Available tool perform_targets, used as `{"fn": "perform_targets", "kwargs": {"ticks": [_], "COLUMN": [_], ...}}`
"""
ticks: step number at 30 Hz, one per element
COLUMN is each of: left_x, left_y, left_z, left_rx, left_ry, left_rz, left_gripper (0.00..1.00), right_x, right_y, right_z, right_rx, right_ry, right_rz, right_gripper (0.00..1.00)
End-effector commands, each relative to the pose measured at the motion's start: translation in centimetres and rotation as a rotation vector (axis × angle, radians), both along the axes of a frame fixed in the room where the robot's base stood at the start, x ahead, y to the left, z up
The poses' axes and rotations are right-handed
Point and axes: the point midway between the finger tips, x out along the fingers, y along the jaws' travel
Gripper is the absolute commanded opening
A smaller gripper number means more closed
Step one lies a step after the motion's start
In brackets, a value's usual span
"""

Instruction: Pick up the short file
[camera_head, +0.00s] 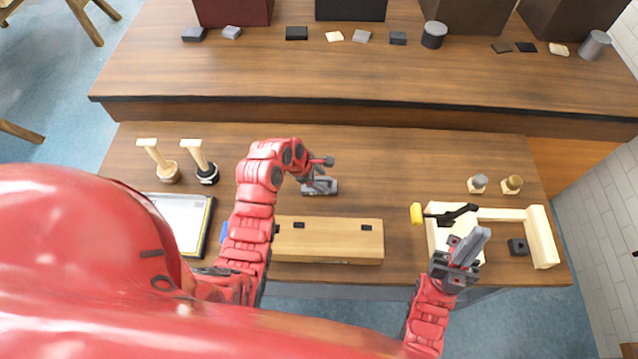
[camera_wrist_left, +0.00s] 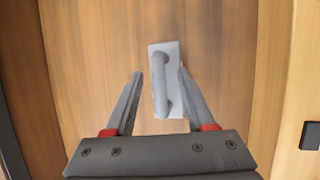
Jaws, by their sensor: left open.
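A small grey flat tool with a raised handle, which looks like the short file (camera_head: 328,187), lies on the front wooden bench below my left gripper (camera_head: 313,172). In the left wrist view the tool (camera_wrist_left: 166,62) lies lengthwise between the fingers of my open left gripper (camera_wrist_left: 160,75), closer to the right finger, which overlaps its edge. I cannot tell whether the fingers touch it. My right gripper (camera_head: 468,248) is held over the front right of the bench, near a wooden frame (camera_head: 541,238); its finger gap is unclear.
A wooden box (camera_head: 330,240) lies in front of the tool. A yellow-handled black tool (camera_head: 445,214) rests by the frame. Two wooden-handled brushes (camera_head: 200,160) stand at left beside a framed panel (camera_head: 183,220). A raised shelf (camera_head: 350,75) with small blocks runs behind.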

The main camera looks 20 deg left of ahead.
Motion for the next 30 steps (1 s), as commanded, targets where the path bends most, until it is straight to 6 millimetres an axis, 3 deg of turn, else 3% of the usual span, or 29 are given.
{"fn": "perform_targets", "kwargs": {"ticks": [5,14,30], "left_x": [0.04,0.04,0.04], "left_y": [-0.01,-0.01,-0.03], "left_z": [0.00,0.03,0.04], "left_rx": [-0.001,-0.001,-0.001], "left_ry": [-0.001,-0.001,-0.001], "left_rz": [0.000,0.000,0.000], "left_gripper": [0.53,0.00,0.00], "right_x": [0.00,0.00,0.00], "right_y": [0.00,0.00,0.00], "right_z": [-0.05,-0.05,-0.05], "right_rx": [0.000,0.000,0.000], "right_ry": [0.000,0.000,0.000], "right_rz": [0.000,0.000,0.000], "right_gripper": [0.00,0.00,0.00]}}
